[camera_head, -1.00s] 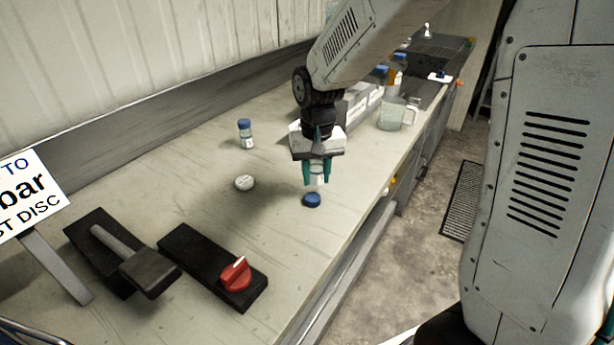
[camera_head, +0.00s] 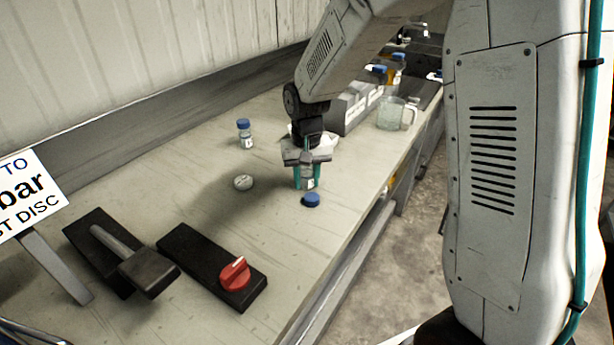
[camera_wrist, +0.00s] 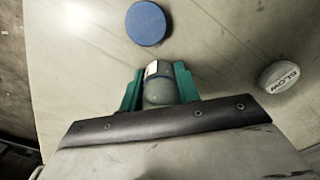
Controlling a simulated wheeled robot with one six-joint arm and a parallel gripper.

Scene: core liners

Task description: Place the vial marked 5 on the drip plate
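My gripper (camera_head: 307,186) points down over the middle of the bench, its teal fingers on both sides of a small glass vial (camera_head: 312,183) with a white label. In the wrist view the vial (camera_wrist: 160,88) sits between the fingers with no clear gap. Its number is not readable. I cannot tell whether its base touches the bench. Another vial (camera_head: 245,134) with a blue cap stands upright farther back to the left; its mark is too small to read. I cannot say for sure which thing is the drip plate.
A low blue disc (camera_head: 311,200) lies just in front of my gripper, and a pale lettered disc (camera_head: 243,182) to its left. A lever (camera_head: 137,268) and red knob (camera_head: 235,273) stand in front. Grey boxes (camera_head: 352,105) and a clear jug (camera_head: 393,113) stand behind.

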